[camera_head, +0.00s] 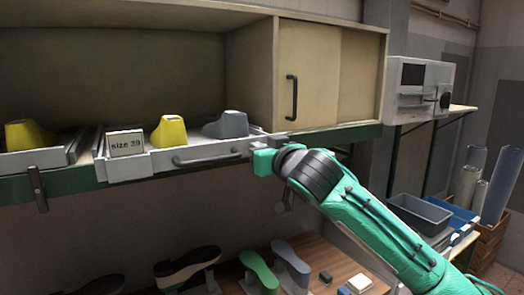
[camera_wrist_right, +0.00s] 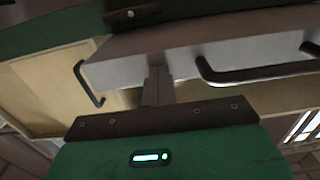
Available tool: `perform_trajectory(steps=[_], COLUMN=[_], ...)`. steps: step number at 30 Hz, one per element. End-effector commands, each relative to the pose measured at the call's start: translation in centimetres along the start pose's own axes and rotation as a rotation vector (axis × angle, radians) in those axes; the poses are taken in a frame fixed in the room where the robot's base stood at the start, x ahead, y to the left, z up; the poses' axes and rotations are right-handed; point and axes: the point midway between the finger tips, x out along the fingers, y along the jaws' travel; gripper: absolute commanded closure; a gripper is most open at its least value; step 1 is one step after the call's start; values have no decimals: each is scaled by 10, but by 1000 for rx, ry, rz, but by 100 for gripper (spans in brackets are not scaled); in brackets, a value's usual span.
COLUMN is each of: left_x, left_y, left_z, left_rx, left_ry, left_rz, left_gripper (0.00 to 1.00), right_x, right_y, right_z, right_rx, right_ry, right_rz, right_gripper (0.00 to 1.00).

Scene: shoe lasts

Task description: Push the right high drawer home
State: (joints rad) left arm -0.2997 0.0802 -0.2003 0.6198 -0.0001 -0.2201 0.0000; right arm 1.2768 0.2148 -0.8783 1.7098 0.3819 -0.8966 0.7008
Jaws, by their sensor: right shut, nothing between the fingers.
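The right high drawer (camera_head: 215,158) stands out from the shelf edge in the head view. It has a pale grey front, a dark bar handle (camera_head: 207,158) and a "size 39" card (camera_head: 126,143). A yellow shoe last (camera_head: 170,132) and a grey one (camera_head: 228,125) sit in it. My right gripper (camera_head: 274,141) is at the right end of the drawer front. In the right wrist view its shut, empty fingers (camera_wrist_right: 156,85) overlap the drawer front (camera_wrist_right: 190,45), beside the handle (camera_wrist_right: 250,72). I cannot tell whether they touch. My left gripper is not in view.
A cabinet with a dark door handle (camera_head: 291,97) stands right of the drawer. Another drawer (camera_head: 40,158) with a yellow last is at the left. Below are several shoes and lasts on a wooden surface (camera_head: 325,262). A grey bin (camera_head: 420,213) is at the right.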

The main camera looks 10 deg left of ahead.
Motion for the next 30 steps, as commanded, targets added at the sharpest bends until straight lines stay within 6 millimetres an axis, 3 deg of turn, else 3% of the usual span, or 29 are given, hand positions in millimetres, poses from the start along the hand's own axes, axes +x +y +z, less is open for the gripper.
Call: perform_trajectory(steps=[8,21,30], left_x=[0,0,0], left_y=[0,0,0], left_z=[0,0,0], left_rx=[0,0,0], left_ry=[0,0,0], left_rz=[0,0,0], left_gripper=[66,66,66], right_x=[3,40,45], right_y=[0,0,0], right_z=[0,0,0], right_rx=[1,1,0], right_ry=[-1,0,-1], right_rz=[0,0,0], right_gripper=[100,100,100])
